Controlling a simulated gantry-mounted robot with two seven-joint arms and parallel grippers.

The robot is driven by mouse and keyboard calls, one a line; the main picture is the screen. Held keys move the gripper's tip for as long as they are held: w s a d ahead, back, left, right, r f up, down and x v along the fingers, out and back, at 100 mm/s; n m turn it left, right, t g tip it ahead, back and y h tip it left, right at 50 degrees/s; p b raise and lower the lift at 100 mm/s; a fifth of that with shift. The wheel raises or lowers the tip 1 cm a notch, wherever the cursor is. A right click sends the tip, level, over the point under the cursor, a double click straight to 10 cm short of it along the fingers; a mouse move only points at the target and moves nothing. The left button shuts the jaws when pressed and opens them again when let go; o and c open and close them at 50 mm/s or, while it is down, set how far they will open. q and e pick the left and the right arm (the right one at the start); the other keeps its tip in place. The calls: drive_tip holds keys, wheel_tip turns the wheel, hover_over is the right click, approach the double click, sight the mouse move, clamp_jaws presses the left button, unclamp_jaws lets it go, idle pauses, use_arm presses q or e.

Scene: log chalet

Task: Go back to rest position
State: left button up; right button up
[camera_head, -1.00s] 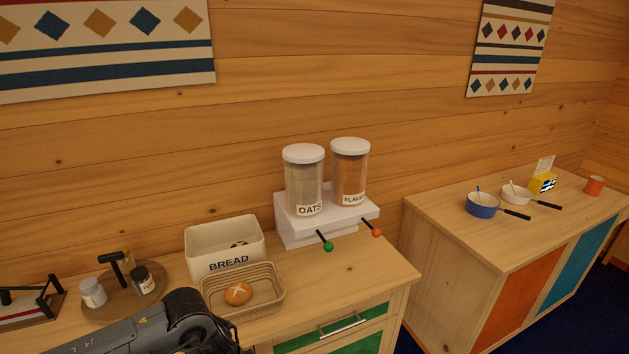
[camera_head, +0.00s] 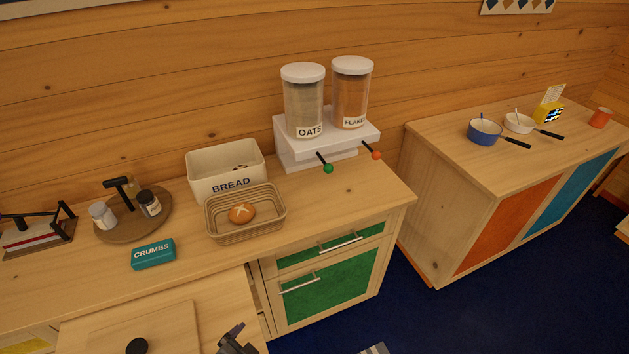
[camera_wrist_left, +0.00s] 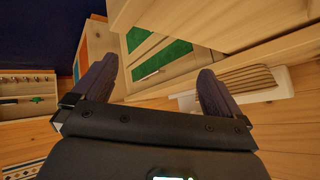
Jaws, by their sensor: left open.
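My left gripper (camera_wrist_left: 155,88) is open in the left wrist view, with its two dark fingers wide apart and nothing between them. In the head view, a dark piece (camera_head: 232,341) at the bottom edge looks like part of this gripper, in front of the counter. The rest of the left arm is out of the picture there. My right gripper cannot be made out in either view.
A second cabinet (camera_head: 450,190) stands right.

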use_arm(q)
drive_tip(key=s+a+y, duration=0.1)
drive_tip(key=s+a, duration=0.1)
drive_tip(key=a, duration=0.1)
drive_tip(key=s+a+f+n+g+y, duration=0.1)
drive_tip(key=s+a, duration=0.1)
drive_tip(key=a, duration=0.2)
drive_tip(key=s+a+f+y, duration=0.1)
drive_tip(key=s+a, duration=0.2)
drive_tip(key=shift+a+n+g+y, duration=0.2)
drive_tip(key=shift+n+g+y, duration=0.1)
drive_tip(key=shift+n+g, duration=0.1)
drive_tip(key=s+a+n+g+y, duration=0.1)
drive_tip(key=s+a+g+y, duration=0.15)
drive_tip(key=s+a, duration=0.55)
drive_tip(key=d+n+h, duration=0.3)
drive_tip(key=d, duration=0.7)
drive_tip(key=shift+n+h, duration=0.3)
drive_tip(key=shift+h, duration=0.05)
